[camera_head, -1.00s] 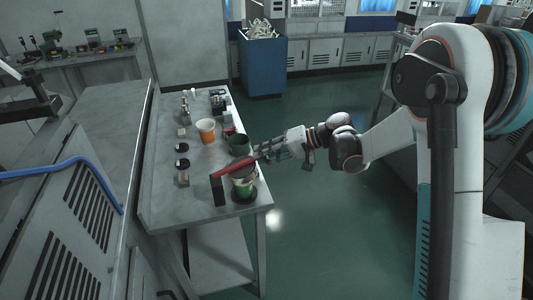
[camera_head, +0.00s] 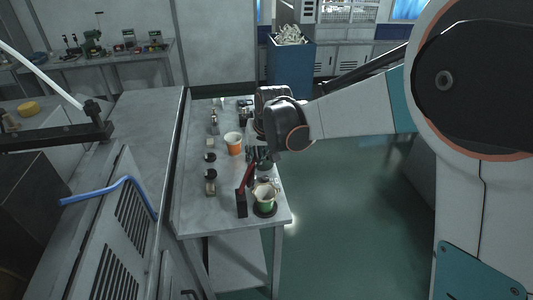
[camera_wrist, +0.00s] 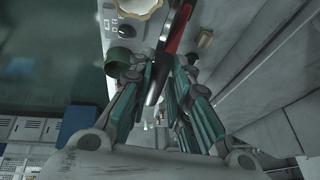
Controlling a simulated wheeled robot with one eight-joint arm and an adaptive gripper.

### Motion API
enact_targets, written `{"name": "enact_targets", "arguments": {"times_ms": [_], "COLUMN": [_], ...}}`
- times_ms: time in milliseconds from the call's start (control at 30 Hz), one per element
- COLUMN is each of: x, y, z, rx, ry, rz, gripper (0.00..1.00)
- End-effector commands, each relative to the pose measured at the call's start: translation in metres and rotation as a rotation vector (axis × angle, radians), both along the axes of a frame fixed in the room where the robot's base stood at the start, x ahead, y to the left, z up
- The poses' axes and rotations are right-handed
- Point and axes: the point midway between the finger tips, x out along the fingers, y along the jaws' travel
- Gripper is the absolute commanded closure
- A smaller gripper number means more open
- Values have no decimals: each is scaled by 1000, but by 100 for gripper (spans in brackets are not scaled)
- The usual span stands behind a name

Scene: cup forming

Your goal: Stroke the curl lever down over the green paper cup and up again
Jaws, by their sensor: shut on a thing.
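In the wrist view the lever (camera_wrist: 180,28) ends in a dark handle between my fingers. My gripper (camera_wrist: 158,75) is shut on that handle. In the head view my wrist partly hides the fingers.
An orange-banded cup (camera_head: 233,145) stands farther back on the bench (camera_head: 190,215). A dark green cup (camera_wrist: 121,62) stands near my gripper. Several small blocks and dark round parts line the bench's left side. Open floor lies to the right.

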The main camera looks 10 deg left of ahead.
Motion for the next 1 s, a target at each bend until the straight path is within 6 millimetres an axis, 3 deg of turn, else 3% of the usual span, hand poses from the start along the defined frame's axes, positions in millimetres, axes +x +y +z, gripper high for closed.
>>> {"name": "enact_targets", "arguments": {"times_ms": [333, 900, 933, 1000], "x": [-7, -8, -8, -8], "y": [23, 27, 27, 27], "z": [5, 6, 6, 6], "rx": [-60, -59, -59, -58], "ry": [-14, -13, -13, -13], "rz": [2, 2, 2, 1], "gripper": [100, 100, 81, 67]}}
